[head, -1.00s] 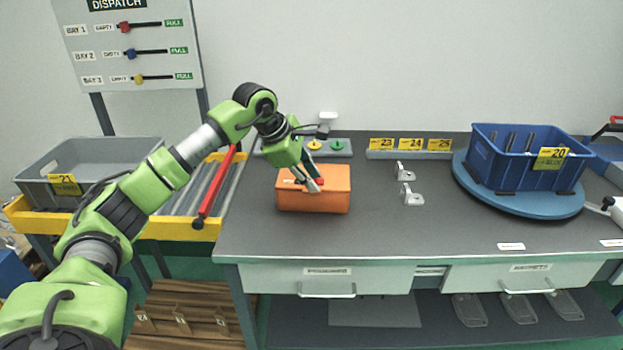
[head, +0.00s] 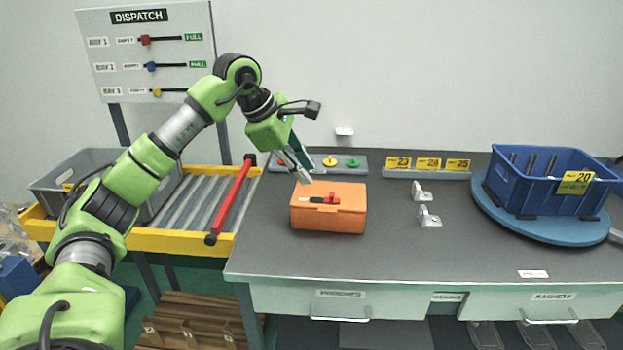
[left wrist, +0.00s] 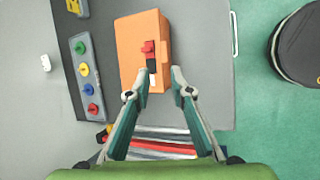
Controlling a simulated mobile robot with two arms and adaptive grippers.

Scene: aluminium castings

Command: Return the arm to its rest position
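My left gripper (head: 302,176) hangs above the back left edge of an orange box (head: 328,218), apart from it. In the left wrist view its two fingertips (left wrist: 158,93) stand wide apart with nothing between them. The box (left wrist: 130,62) lies just beyond the fingertips there. A red knob (head: 333,198) on a black strip sits on top of the box. My left arm reaches in from the left, bent at a high elbow. My right gripper is not in view.
A panel with coloured buttons (head: 357,172) lies behind the box. Two metal brackets (head: 429,218) stand to the right. A blue crate (head: 530,200) sits on a blue turntable (head: 488,208). A roller conveyor with a red bar (head: 230,200) and grey bin (head: 50,193) is left.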

